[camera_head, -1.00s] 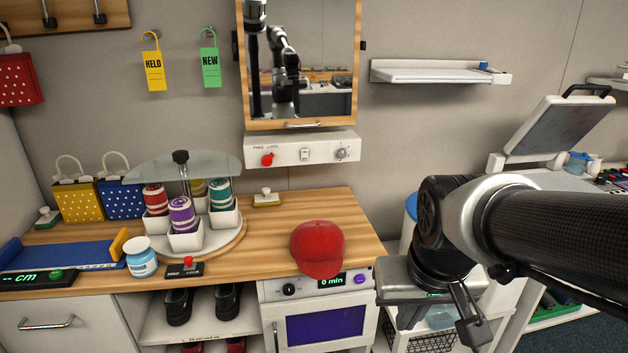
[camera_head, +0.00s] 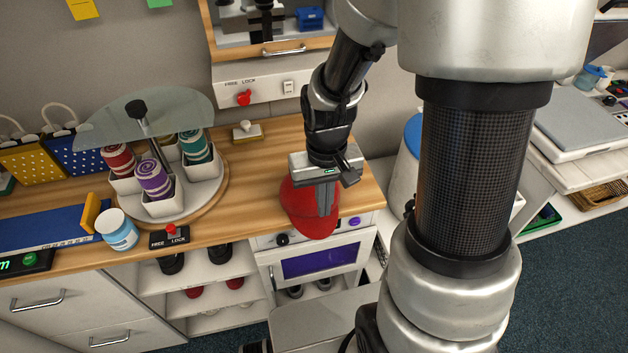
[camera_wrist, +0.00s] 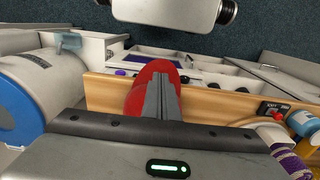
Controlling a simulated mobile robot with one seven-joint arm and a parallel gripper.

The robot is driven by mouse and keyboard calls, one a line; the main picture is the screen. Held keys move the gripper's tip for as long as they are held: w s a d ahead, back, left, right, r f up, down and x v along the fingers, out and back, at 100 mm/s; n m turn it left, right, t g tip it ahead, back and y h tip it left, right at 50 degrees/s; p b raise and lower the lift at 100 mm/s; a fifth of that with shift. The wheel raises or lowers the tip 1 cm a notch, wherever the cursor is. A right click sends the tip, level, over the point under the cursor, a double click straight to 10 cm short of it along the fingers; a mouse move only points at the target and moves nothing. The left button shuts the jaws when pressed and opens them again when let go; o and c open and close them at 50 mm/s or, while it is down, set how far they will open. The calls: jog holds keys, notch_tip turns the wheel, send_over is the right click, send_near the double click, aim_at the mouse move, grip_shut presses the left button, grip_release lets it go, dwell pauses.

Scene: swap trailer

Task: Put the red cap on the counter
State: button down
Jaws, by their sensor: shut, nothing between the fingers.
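The red cap (camera_head: 297,208) sits on the wooden counter (camera_head: 262,170) at its front edge, above the small oven. Its brim overhangs the front edge. My gripper (camera_head: 326,207) points down in front of the cap in the head view and hides part of its right side. Its fingers are shut together with nothing between them. In the wrist view the shut fingers (camera_wrist: 163,88) cover part of the cap (camera_wrist: 140,84). I cannot tell whether the fingertips touch the cap.
A round carousel (camera_head: 215,196) with cups of striped rolls stands left of the cap. A blue-lidded white canister (camera_head: 405,165) stands to the right. Bare counter lies behind the cap.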

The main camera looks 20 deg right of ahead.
aim_at(318, 220)
notch_tip(318, 220, down, 8)
jog(key=shift+s+r+b, duration=0.1)
jog(key=shift+r+b, duration=0.05)
jog(key=shift+b, duration=0.25)
jog(key=w, duration=0.3)
jog(key=shift+w+f+p, duration=0.1)
jog(key=shift+f+p, duration=0.15)
jog(key=shift+p, duration=0.05)
jog(key=shift+w, duration=0.55)
